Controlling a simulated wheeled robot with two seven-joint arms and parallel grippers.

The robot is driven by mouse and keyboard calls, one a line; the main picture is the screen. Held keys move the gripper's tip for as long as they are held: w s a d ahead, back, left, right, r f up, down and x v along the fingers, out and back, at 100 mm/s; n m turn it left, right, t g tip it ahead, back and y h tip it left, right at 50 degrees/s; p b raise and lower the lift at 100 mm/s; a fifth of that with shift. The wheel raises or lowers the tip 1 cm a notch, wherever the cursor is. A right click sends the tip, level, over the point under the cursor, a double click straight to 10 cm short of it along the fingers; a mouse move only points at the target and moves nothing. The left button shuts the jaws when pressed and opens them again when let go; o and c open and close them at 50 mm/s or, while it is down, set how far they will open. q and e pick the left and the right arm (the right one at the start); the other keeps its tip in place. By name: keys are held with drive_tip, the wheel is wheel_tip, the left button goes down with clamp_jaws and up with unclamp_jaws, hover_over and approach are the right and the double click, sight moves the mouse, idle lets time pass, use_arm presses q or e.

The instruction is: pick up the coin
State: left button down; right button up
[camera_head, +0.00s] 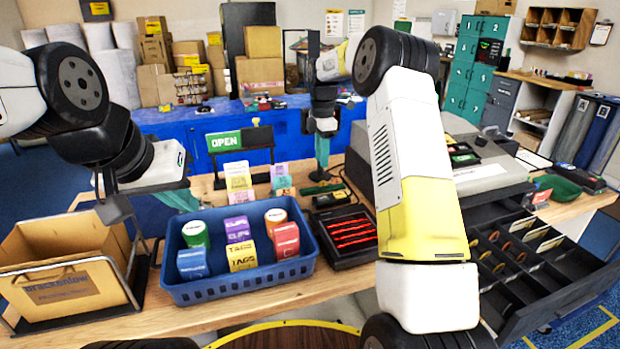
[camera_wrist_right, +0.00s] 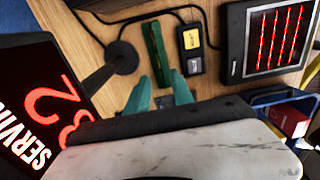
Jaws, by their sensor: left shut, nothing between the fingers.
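Several brownish coin-like discs (camera_head: 494,236) show in the compartments of the open cash drawer (camera_head: 560,312) at the lower right of the head view. I cannot tell which one is the task's coin. My right gripper (camera_head: 322,158) points down over the back of the counter, well left of the drawer. In the right wrist view its teal fingers (camera_wrist_right: 163,92) stand apart with nothing held between them. My left gripper (camera_head: 182,200) is shut and empty behind the blue basket. No coin shows in the right wrist view.
A blue basket (camera_head: 240,290) of tag rolls and a black tray (camera_head: 345,250) with red items stand on the counter. A cardboard box (camera_head: 62,265) is at the left. A green object (camera_wrist_right: 155,45) lies near my right fingers. My right arm hides part of the register's front.

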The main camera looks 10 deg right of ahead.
sight(323, 184)
drive_tip(key=f, duration=0.8)
drive_tip(key=shift+w+d, duration=0.15)
drive_tip(key=shift+d, duration=0.15)
clamp_jaws()
